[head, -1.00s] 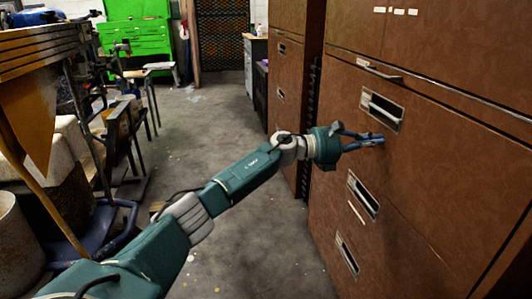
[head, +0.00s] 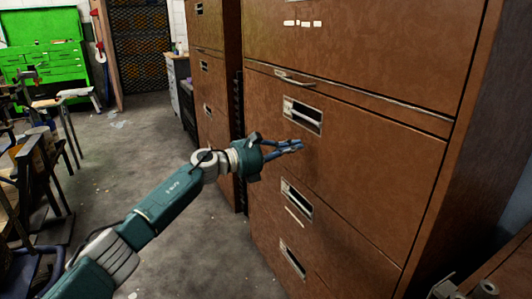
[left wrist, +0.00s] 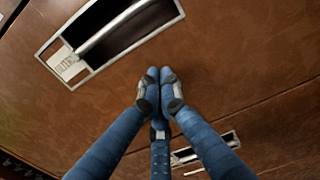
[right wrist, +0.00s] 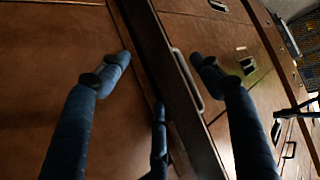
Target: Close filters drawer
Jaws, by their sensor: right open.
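The brown drawer front with a recessed metal handle (head: 302,115) is in the middle of the head view. In the left wrist view its handle (left wrist: 125,25) has a small label (left wrist: 66,64) that seems to read filters. My left gripper (head: 298,146) is shut and empty, its fingertips together (left wrist: 160,75) at the drawer front just below the handle; contact is hard to tell. The drawer looks nearly flush, but any small gap is unclear. My right gripper (right wrist: 160,65) is open and empty, beside brown panels and a bar handle (right wrist: 187,80).
More drawers with recessed handles (head: 297,200) lie below, and a taller brown panel (head: 360,45) is above. Another brown cabinet (head: 212,75) stands behind on the left. A green tool chest (head: 45,60) is far left. The grey floor (head: 130,155) left of the cabinets is open.

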